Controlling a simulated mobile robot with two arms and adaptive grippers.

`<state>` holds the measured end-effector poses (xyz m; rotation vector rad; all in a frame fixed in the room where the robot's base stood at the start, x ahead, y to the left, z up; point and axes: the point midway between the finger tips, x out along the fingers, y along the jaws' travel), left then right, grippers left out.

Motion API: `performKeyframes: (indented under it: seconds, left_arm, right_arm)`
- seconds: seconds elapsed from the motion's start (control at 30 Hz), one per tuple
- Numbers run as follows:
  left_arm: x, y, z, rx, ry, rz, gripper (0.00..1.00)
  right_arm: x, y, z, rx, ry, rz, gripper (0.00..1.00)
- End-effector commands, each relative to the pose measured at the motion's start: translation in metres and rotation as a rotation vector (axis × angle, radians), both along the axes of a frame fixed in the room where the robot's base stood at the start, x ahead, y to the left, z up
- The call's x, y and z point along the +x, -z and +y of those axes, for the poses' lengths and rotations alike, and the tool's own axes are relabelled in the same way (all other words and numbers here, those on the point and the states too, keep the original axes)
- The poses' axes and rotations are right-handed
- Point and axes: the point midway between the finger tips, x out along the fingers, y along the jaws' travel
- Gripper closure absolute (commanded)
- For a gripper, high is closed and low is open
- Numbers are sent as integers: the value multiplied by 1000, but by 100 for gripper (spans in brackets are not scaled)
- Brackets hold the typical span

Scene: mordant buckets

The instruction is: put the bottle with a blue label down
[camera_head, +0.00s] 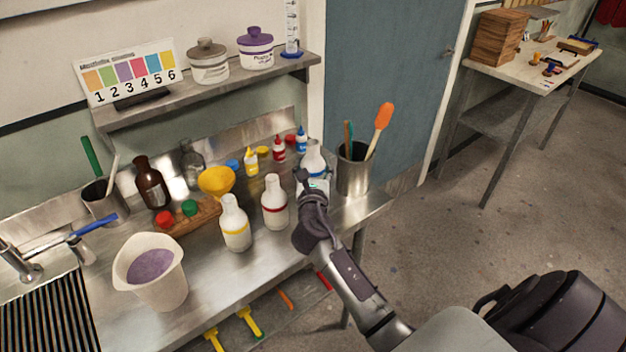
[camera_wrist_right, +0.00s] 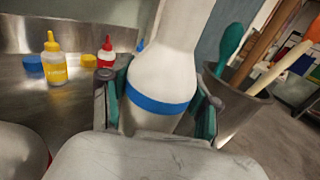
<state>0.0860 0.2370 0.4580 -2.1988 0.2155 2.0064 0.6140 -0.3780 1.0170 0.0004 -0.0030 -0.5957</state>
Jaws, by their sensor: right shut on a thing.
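The bottle with a blue label is white, with a blue band; in the right wrist view it (camera_wrist_right: 160,80) stands between the fingers of my right gripper (camera_wrist_right: 158,108). My right gripper is shut on it. In the head view the bottle (camera_head: 313,160) shows only its upper part behind my right gripper (camera_head: 312,186), at the right end of the steel counter (camera_head: 205,262). Its base is hidden, so I cannot tell whether it touches the counter. My left gripper is not in view.
A steel pot with utensils (camera_head: 353,172) stands close right of the bottle. A red-banded bottle (camera_head: 275,205) and a yellow-banded bottle (camera_head: 235,225) stand to the left. Small dropper bottles (camera_head: 279,150) are behind. A white bucket (camera_head: 165,289) stands at the front left.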

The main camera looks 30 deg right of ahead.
Motion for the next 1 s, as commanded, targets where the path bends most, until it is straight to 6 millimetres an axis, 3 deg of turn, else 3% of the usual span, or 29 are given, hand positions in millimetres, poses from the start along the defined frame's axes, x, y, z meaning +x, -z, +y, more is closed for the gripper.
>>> performKeyframes:
  seconds: [0.23,0.67,0.7,0.77,1.0]
  left_arm:
    - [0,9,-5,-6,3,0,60]
    - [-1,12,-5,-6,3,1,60]
    - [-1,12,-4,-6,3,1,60]
    - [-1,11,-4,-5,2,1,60]
    - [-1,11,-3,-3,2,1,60]
  right_arm:
    - [0,35,0,1,0,2,85]
    - [0,43,0,0,-1,0,85]
    - [0,44,0,1,0,2,37]
    - [0,43,0,2,0,1,28]
    - [0,43,0,1,0,2,28]
